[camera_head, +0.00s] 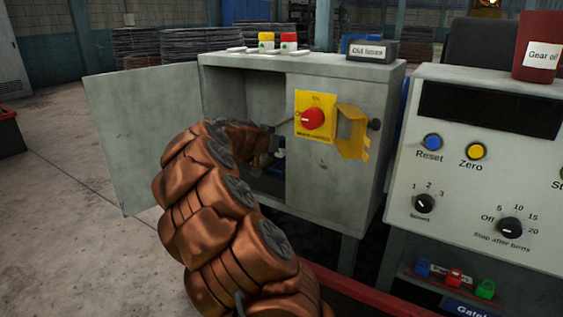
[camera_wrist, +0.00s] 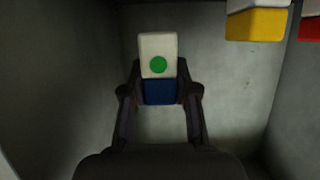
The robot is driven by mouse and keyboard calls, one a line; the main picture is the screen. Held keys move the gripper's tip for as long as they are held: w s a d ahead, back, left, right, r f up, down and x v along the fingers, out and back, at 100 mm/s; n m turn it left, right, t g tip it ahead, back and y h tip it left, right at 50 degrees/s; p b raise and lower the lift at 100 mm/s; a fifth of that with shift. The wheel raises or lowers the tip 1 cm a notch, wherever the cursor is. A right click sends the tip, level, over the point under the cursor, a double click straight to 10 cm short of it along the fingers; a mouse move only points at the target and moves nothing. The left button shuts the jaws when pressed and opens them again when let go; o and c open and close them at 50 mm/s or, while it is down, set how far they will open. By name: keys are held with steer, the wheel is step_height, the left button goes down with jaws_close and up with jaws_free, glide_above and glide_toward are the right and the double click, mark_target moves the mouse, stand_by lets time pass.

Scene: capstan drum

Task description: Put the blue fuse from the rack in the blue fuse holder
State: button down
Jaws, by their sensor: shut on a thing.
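My gripper (camera_wrist: 160,92) is inside the open grey cabinet, with its fingers on both sides of the blue fuse (camera_wrist: 159,92). The fuse has a white upper part with a green dot and a blue lower part. It stands upright in the wrist view, left of the yellow and white piece (camera_wrist: 255,22). I cannot make out the blue fuse holder, nor tell whether the fuse touches it. In the head view, my arm hides most of the gripper. On the cabinet top, a yellow fuse (camera_head: 266,41) and a red fuse (camera_head: 288,42) stand on white bases.
The cabinet door (camera_head: 122,138) stands open at left. A red rotary switch (camera_head: 312,118) on a yellow plate and a yellow hinged flap (camera_head: 352,132) are on the cabinet front. A red and white piece (camera_wrist: 310,27) shows at the wrist view's right edge, near the cabinet wall.

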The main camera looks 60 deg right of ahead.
mark_target(278, 155)
steer(key=shift+f+b, duration=0.45)
steer(key=shift+f, duration=1.9)
steer(key=shift+f, duration=0.15)
steer(key=c, duration=0.9)
jaws_free()
steer(key=shift+a+r, duration=0.1)
steer(key=shift+r, duration=0.2)
steer(key=shift+p+v, duration=0.7)
steer(key=shift+v, duration=5.15)
steer(key=shift+a+f, duration=0.1)
steer(key=shift+a, duration=0.05)
